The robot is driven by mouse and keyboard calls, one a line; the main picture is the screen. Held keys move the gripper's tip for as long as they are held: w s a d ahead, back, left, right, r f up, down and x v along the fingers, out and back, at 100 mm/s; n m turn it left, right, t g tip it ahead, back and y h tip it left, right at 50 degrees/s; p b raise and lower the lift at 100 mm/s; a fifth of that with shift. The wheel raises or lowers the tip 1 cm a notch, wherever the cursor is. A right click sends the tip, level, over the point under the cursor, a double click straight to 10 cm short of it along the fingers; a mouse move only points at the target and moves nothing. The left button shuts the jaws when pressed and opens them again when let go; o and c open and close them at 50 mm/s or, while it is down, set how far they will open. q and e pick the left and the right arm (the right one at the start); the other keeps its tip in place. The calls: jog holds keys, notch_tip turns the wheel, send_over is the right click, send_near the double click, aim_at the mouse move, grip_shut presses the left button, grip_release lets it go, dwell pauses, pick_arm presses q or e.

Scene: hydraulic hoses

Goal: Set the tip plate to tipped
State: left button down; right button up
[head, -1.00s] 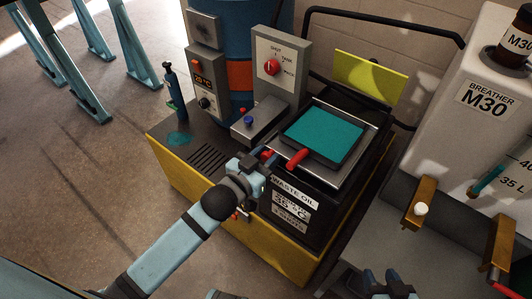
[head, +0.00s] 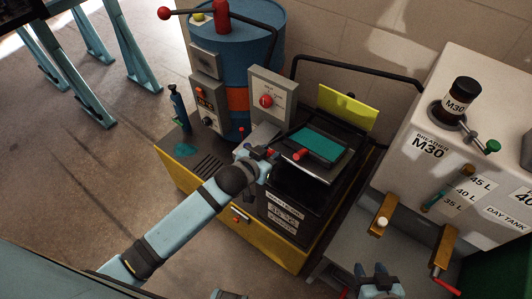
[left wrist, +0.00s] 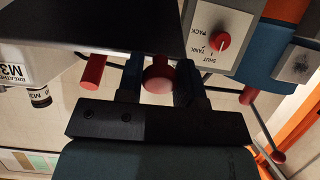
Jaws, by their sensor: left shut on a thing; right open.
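The tip plate is a dark tray with a teal top (head: 320,143) on the black waste oil box (head: 290,208). Its front edge looks raised above the box, so it seems tilted away from me; the exact angle is hard to tell. A red handle (head: 300,154) sticks out at its front and also shows in the left wrist view (left wrist: 92,71). My left gripper (head: 266,153) is at the plate's front left corner, shut on a red knob (left wrist: 158,76). The plate's dark underside (left wrist: 110,22) fills the upper left wrist view. My right gripper (head: 378,276) is open and empty at the bottom.
A panel with a red selector (head: 266,101) stands just left of the plate, before a blue drum (head: 255,50). A yellow-green board (head: 347,107) stands behind the plate. The white day tank (head: 465,150) and brass brackets (head: 381,221) are at right.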

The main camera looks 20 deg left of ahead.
pick_arm(q)
jog(key=shift+w+d+r+p, duration=0.1)
jog(key=shift+w+r+p, duration=0.2)
jog(key=shift+r, duration=0.2)
jog(key=shift+w+d+r+p, duration=0.1)
jog(key=shift+w+r+p, duration=0.15)
jog(key=shift+r, duration=0.2)
jog(key=shift+a+r, duration=0.1)
jog(key=c, duration=0.8)
grip_release()
jog(key=shift+s+a, duration=0.1)
jog(key=shift+s, duration=0.35)
jog(key=b+v, duration=0.1)
jog(key=v, duration=1.2)
